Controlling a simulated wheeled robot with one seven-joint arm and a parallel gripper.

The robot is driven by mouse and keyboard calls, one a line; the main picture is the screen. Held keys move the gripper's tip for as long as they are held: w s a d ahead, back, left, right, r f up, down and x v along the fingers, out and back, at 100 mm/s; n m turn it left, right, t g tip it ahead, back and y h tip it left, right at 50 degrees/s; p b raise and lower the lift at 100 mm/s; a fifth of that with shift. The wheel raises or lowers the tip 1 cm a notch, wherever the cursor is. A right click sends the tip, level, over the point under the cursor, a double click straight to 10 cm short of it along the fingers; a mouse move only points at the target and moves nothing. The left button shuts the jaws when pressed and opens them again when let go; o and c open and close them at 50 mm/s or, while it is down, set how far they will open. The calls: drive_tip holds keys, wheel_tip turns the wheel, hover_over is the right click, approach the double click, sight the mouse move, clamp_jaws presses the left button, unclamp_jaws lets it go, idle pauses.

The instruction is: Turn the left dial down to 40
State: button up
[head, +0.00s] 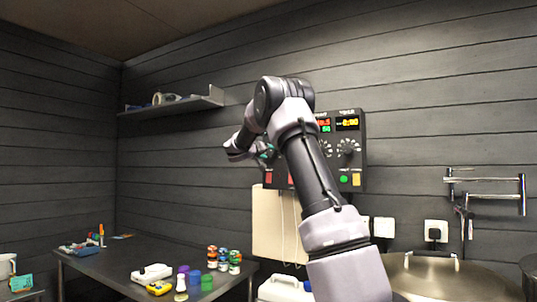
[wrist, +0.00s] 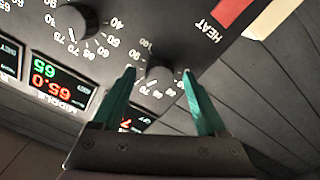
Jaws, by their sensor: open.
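The control panel (head: 357,125) hangs on the wall, its left part hidden behind my arm in the head view. In the wrist view the panel appears upside down, so its left dial (wrist: 160,77), a black knob with a white number scale, lies to the right of the middle dial (wrist: 76,22). My gripper (wrist: 159,72) is open, its two green fingers on either side of the left dial; contact cannot be told. The exact setting of the left dial is unclear. Its display (wrist: 127,124) is mostly hidden by a finger. In the head view my gripper (head: 265,154) is partly hidden.
The middle display (wrist: 47,81) reads 65.0 in red and 65 in green. A red switch (wrist: 232,12) sits near the HEAT label. A bench (head: 110,257) with bottles and small items stands at left; a shelf (head: 172,106) is above. A steel kettle (head: 445,275) stands at right.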

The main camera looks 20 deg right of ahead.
clamp_jaws()
